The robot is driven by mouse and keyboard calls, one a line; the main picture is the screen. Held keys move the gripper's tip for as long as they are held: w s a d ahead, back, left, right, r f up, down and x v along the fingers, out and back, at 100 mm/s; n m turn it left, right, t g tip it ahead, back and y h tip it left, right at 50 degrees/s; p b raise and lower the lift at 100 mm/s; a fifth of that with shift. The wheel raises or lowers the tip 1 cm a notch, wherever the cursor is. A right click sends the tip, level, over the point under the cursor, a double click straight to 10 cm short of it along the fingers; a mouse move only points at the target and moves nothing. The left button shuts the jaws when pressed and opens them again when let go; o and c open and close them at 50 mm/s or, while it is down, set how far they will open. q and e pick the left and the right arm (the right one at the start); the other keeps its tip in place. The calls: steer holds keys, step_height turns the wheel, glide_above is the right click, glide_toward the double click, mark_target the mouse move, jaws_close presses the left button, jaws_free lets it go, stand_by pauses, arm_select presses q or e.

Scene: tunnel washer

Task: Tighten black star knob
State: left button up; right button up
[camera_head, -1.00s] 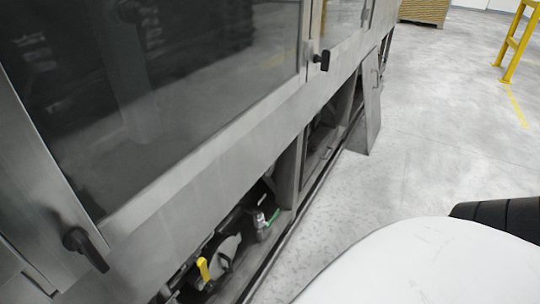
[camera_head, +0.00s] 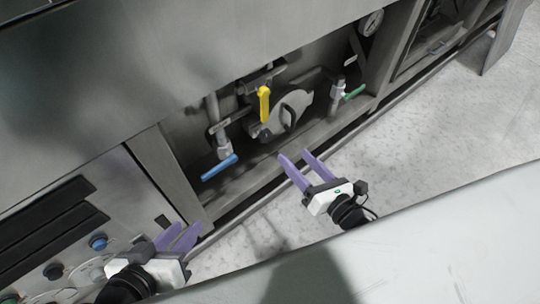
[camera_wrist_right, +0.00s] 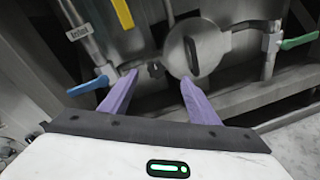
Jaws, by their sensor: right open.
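A small black knob (camera_head: 265,135) sits at the lower left edge of a round grey cover (camera_head: 276,122) inside the open machine bay. Its star shape is too small to make out. In the right wrist view a small dark knob (camera_wrist_right: 155,70) shows beside the round cover (camera_wrist_right: 208,50), between my fingertips in the picture. My right gripper (camera_head: 293,155) is open and empty, in front of and below the cover, apart from the knob. It also shows in the right wrist view (camera_wrist_right: 160,77).
Around the cover are a yellow lever (camera_head: 264,104), a blue valve handle (camera_head: 219,167) and a green valve handle (camera_head: 354,92). A gauge (camera_head: 372,22) is at the upper right. A control panel (camera_head: 60,240) is at lower left. The floor (camera_head: 420,140) in front is clear.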

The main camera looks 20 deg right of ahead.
mark_target(266, 137)
arm_select(q)
steer(key=d+h+b, duration=0.1)
steer(key=d+b, duration=0.1)
steer(key=b, duration=0.4)
steer(key=shift+d+t+h, duration=0.3)
steer(key=shift+d+h, duration=0.1)
arm_select(e)
steer(key=w+a+f+n, duration=0.1)
steer(key=w+n, duration=0.2)
steer(key=w+a+f+n+y, duration=0.1)
steer(key=w+n, duration=0.2)
steer(key=w, duration=0.1)
steer(key=w+a+f+n+y, duration=0.1)
steer(key=w+a+n, duration=0.1)
steer(key=w, duration=0.2)
steer(key=shift+a+f+n+t, duration=0.1)
steer(key=shift+f+n+t, duration=0.1)
steer(key=shift+n+t, duration=0.2)
arm_select(q)
steer(key=shift+r, duration=0.1)
arm_select(e)
steer(key=shift+c, duration=0.3)
steer(key=c, duration=1)
